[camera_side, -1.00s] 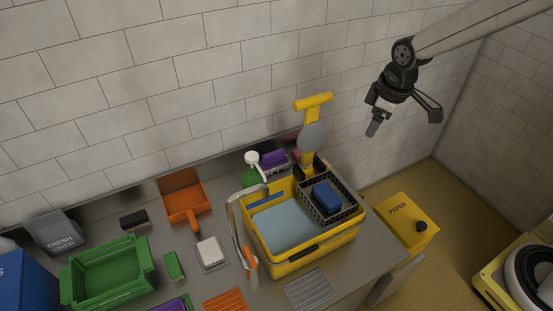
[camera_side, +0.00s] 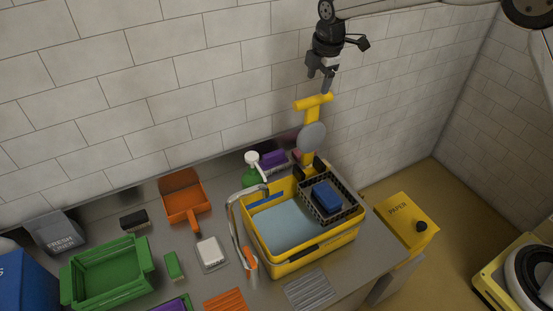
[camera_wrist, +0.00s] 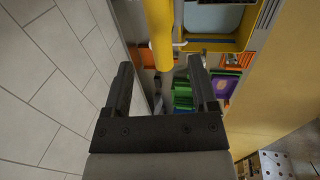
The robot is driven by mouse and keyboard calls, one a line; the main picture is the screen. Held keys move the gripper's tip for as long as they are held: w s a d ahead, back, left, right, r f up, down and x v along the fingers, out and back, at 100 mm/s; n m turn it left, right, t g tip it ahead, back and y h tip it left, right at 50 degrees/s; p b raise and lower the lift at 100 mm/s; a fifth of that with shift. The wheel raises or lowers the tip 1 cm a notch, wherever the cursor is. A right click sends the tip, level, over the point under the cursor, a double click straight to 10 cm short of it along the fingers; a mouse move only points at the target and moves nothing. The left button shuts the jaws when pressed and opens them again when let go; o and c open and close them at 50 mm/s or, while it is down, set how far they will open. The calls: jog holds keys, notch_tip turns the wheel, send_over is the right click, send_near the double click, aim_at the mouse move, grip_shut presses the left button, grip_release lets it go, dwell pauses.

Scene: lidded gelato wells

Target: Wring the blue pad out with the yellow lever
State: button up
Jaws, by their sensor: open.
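The yellow lever (camera_side: 313,108) stands upright at the back of the yellow bucket (camera_side: 308,258), with a T-shaped handle at its top. The blue pad (camera_side: 326,196) lies in the dark wringer basket (camera_side: 344,210) on the bucket's right side. My gripper (camera_side: 320,82) is open and empty, close above the lever's handle in the side view. In the wrist view the yellow lever (camera_wrist: 159,32) lies ahead of and between my open fingers (camera_wrist: 157,85). I cannot tell whether a finger touches it.
Light blue water (camera_side: 285,222) fills the bucket's left part. A curved tap (camera_side: 235,220), a green spray bottle (camera_side: 252,172), an orange dustpan (camera_side: 184,203) and a green crate (camera_side: 108,275) stand around it. A tiled wall rises close behind the lever.

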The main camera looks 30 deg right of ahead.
aim_at(314, 97)
jog(key=shift+w+f, duration=0.25)
jog(key=shift+f, duration=1.05)
jog(key=shift+w+f, duration=0.25)
jog(key=shift+f, duration=1)
jog(key=shift+w+f, duration=0.25)
jog(key=shift+f, duration=1.05)
grip_shut()
